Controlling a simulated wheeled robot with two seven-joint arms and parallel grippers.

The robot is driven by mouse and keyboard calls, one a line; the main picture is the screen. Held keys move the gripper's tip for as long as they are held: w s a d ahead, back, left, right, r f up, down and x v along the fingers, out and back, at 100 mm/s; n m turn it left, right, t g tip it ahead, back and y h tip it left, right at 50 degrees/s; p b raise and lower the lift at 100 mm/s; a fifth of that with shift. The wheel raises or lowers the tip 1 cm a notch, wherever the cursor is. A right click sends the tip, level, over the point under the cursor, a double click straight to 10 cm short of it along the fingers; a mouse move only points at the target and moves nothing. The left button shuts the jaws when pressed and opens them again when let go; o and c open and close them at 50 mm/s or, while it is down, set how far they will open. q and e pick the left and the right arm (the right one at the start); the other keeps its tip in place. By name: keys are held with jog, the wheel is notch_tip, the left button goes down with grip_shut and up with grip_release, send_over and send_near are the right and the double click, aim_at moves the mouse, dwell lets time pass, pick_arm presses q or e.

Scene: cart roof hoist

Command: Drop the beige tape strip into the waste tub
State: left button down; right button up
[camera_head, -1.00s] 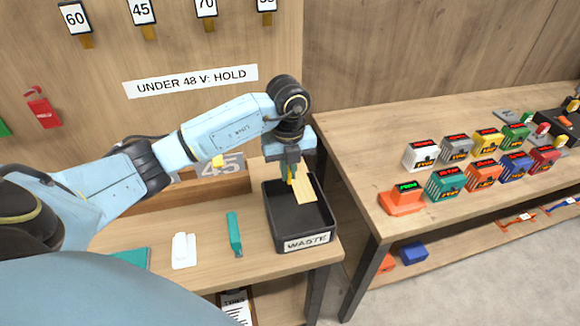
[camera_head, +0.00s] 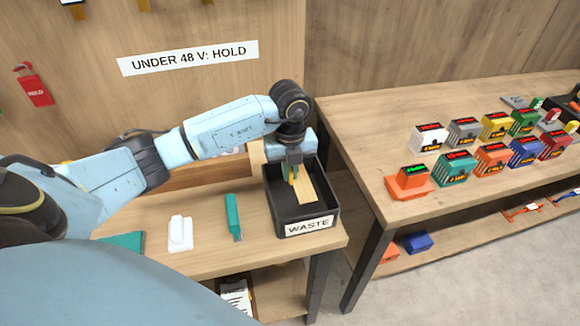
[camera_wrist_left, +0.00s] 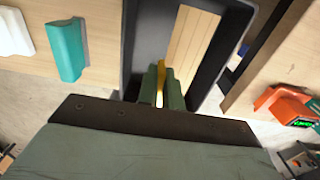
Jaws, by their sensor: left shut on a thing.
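The beige tape strip (camera_head: 305,188) is in my left gripper (camera_head: 293,179), which is shut on its upper left end. The strip hangs down over the inside of the black waste tub (camera_head: 306,227), labelled WASTE. In the left wrist view the strip (camera_wrist_left: 190,45) shows inside the outline of the tub (camera_wrist_left: 137,40), beyond the fingertips (camera_wrist_left: 162,72). Whether the strip touches the tub floor I cannot tell. My right gripper is in neither view.
A teal tool (camera_head: 233,217) and a white object (camera_head: 180,234) lie left of the tub on the bench. A second bench (camera_head: 370,150) to the right, across a gap, holds several coloured lock-like blocks and an orange device (camera_head: 409,183). A sign (camera_head: 188,58) is on the back wall.

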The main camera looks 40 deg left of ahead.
pick_arm(q)
jog(key=shift+f, duration=0.2)
jog(key=c, duration=1.5)
grip_release()
jog(key=shift+o, duration=0.6)
jog(key=o, duration=0.4)
jog(key=shift+c, duration=0.2)
jog(key=shift+r, duration=0.15)
jog(key=shift+r+p, duration=2.85)
jog(key=shift+r, duration=0.6)
